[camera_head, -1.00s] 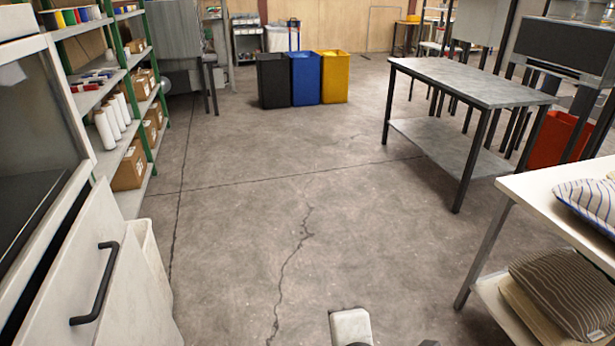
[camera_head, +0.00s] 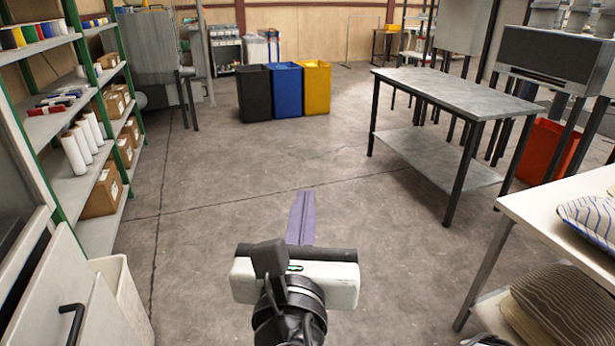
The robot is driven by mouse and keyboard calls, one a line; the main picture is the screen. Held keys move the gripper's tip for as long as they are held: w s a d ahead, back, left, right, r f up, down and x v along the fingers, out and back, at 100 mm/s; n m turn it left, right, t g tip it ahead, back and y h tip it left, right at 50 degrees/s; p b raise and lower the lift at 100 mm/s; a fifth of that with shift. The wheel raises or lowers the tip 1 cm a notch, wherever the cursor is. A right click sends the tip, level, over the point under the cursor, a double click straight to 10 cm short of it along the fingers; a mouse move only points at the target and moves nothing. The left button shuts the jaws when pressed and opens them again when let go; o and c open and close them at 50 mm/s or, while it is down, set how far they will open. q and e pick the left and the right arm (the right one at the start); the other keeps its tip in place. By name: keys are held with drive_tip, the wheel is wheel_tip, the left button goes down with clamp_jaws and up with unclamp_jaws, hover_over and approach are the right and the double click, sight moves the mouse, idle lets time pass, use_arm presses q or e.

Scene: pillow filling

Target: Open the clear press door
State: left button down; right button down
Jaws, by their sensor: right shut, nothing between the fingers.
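At the left edge stands a white cabinet-like machine. A small part of its dark, white-framed window panel (camera_head: 14,235) shows at the edge; I cannot tell whether this is the clear press door. Below it is a pale front panel (camera_head: 62,285) with a black bar handle (camera_head: 72,318), cut off by the frame. My right gripper (camera_head: 301,203) is in the lower middle, its purple fingers together and empty, pointing ahead over open floor. It is well apart from the machine and handle. My left gripper is not in view.
A green-framed shelf (camera_head: 58,120) with rolls and boxes stands at the left. Black, blue (camera_head: 286,90) and yellow bins are at the back. A grey table (camera_head: 455,92) and a white table (camera_head: 540,200) with striped pillows stand at the right. The middle floor is clear.

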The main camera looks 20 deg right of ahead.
drive_tip(key=x, duration=0.8)
drive_tip(key=shift+s+a+p, duration=0.1)
drive_tip(key=shift+p, duration=0.2)
idle(1.1)
